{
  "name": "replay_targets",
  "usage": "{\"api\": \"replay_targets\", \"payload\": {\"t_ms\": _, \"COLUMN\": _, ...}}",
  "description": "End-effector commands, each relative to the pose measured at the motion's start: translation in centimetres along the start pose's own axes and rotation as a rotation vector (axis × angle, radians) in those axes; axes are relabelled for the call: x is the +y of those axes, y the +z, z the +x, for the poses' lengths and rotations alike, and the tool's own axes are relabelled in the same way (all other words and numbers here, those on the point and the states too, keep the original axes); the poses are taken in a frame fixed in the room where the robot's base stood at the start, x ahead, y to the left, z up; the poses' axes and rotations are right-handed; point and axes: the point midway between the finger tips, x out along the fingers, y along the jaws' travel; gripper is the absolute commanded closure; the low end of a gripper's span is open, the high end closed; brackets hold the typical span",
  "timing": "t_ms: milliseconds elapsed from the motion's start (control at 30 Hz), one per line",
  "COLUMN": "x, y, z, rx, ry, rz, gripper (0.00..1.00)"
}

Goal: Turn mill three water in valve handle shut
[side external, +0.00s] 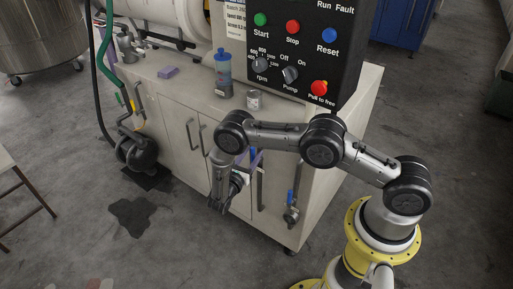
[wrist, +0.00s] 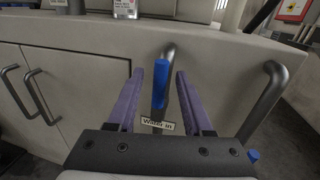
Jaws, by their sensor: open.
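In the wrist view, a blue lever handle (wrist: 160,85) stands upright, roughly in line with the grey pipe (wrist: 168,52) behind it. A label (wrist: 157,123) reading "Water in" is just below it. My gripper (wrist: 159,76) is open, with one purple finger on each side of the handle and a gap visible on both sides. In the side view, my gripper (side external: 251,159) is at the cabinet front under the control panel; it and my arm hide most of this valve there.
A second blue-handled valve (side external: 291,198) is to the right on the cabinet (side external: 330,190); its pipe (wrist: 271,92) stands right of my fingers. A blue-capped bottle (side external: 223,73) and a small can (side external: 254,100) stand on the ledge. Cabinet door handles (wrist: 40,98) are at left.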

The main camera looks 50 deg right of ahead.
Motion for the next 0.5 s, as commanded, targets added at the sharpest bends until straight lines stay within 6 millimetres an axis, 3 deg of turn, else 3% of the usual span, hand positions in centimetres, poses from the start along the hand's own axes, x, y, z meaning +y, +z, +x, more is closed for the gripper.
{"api": "replay_targets", "payload": {"t_ms": 200, "x": -0.1, "y": -0.1, "z": 3.1, "rx": 0.001, "ry": -0.003, "rz": 0.0, "gripper": 0.49}}
{"api": "replay_targets", "payload": {"t_ms": 500, "x": 0.0, "y": 0.0, "z": 4.2, "rx": 0.001, "ry": 0.0, "rz": 0.0, "gripper": 0.49}}
